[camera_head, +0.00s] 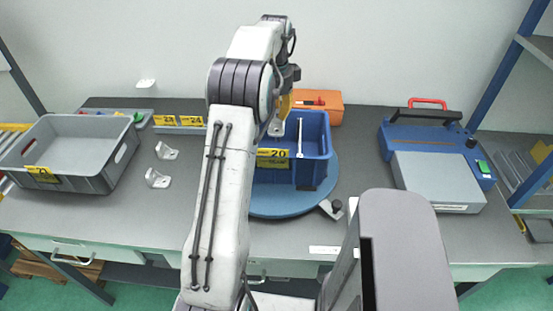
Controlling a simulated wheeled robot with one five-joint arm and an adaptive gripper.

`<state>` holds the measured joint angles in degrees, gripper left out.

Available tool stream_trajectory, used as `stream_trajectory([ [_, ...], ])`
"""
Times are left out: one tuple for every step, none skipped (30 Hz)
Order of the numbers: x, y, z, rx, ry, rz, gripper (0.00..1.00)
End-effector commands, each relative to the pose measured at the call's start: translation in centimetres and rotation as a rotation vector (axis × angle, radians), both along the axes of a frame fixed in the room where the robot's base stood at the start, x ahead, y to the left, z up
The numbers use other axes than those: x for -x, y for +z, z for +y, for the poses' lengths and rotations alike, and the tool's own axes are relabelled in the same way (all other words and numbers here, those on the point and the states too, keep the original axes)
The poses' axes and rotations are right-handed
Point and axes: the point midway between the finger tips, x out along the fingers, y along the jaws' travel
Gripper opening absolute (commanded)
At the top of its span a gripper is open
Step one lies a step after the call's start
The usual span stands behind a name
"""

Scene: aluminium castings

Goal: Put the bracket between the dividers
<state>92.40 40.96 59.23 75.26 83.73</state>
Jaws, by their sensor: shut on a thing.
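My gripper (284,106), with yellow fingers partly hidden by my arm, is above the back part of the blue bin. It is shut on a small pale bracket (276,129), which hangs below the fingers at the bin's opening; I cannot tell how deep it is. The blue bin (312,176) has a yellow label "20" and stands on a round blue turntable (285,208). A thin pale-topped divider (299,140) runs front to back inside it, right of the bracket. My arm hides the bin's left side, and any other divider there is hidden.
Two pale brackets (166,151) (157,179) lie on the table left of my arm. A grey crate (80,182) stands at far left, small labelled bins (180,128) behind. An orange case (322,107) is behind the blue bin; a blue-grey machine (436,140) stands right.

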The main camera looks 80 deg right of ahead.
Motion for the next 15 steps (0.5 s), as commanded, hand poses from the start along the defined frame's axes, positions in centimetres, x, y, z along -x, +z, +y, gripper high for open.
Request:
stream_trajectory([
  [0.0,-0.8,0.0,0.001,0.000,0.000,0.00],
  [0.0,-1.1,0.0,0.001,0.000,0.000,0.00],
  [0.0,-1.4,0.0,0.001,0.000,0.000,0.00],
  [0.0,-1.6,0.0,0.001,0.000,0.000,0.00],
  [0.0,-1.8,0.0,0.001,0.000,0.000,0.00],
  [0.0,-2.2,0.0,0.001,0.000,0.000,0.00],
  [0.0,-2.4,0.0,0.001,0.000,0.000,0.00],
  [0.0,-2.6,0.0,0.001,0.000,0.000,0.00],
  [0.0,-2.8,0.0,0.000,0.000,0.000,0.00],
  [0.0,-3.0,0.0,0.000,0.000,0.000,0.00],
  [0.0,-3.3,0.0,-0.001,0.000,0.000,0.00],
  [0.0,-3.7,0.0,-0.002,0.000,0.000,0.00],
  [0.0,-4.1,0.1,-0.003,0.000,0.000,0.00],
  [0.0,-4.5,0.1,-0.003,0.000,0.000,0.00],
  [0.0,-5.0,0.1,-0.004,0.000,0.000,0.00],
])
